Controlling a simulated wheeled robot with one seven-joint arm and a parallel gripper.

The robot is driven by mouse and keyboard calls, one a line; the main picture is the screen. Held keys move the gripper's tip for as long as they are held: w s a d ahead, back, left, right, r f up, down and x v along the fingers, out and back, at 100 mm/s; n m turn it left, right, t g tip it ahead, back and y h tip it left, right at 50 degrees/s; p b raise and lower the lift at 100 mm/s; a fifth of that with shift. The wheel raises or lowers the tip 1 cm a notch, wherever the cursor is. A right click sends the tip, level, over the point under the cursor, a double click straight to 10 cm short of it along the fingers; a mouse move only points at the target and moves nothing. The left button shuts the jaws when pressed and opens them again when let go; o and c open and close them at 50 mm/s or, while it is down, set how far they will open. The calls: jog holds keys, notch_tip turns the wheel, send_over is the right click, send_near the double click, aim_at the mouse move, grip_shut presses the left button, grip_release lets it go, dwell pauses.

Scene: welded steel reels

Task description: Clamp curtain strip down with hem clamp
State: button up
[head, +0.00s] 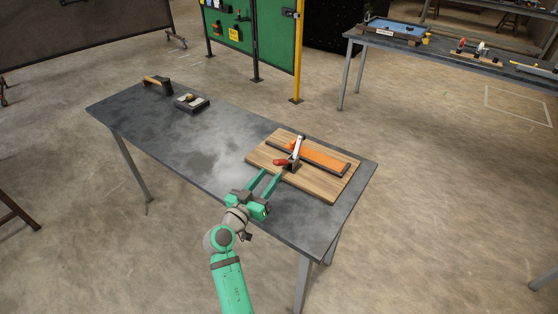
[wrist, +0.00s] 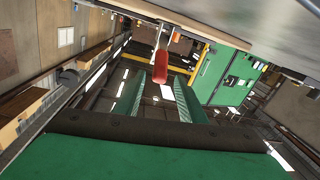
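The hem clamp (head: 295,154) stands on a wooden board (head: 320,188), with its metal lever up and a red handle (head: 281,162) on its near left side. The orange curtain strip (head: 322,159) lies across the board between dark rails. My gripper (head: 272,172) has its two green fingers spread, just short of the red handle at the board's near left edge. In the wrist view the red handle (wrist: 161,67) shows ahead, between the fingertips (wrist: 160,80). Nothing is visibly held. Whether the clamp's foot touches the strip cannot be told.
The board sits on the right part of a dark table (head: 220,150). A small dark box (head: 191,104) and a wooden-handled tool (head: 157,84) stand at its far left end. The middle of the table is clear. Another table (head: 440,62) stands behind at right.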

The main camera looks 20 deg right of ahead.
aim_at(280, 162)
jog(key=x, duration=0.8)
jog(key=shift+w+d, duration=0.2)
grip_shut()
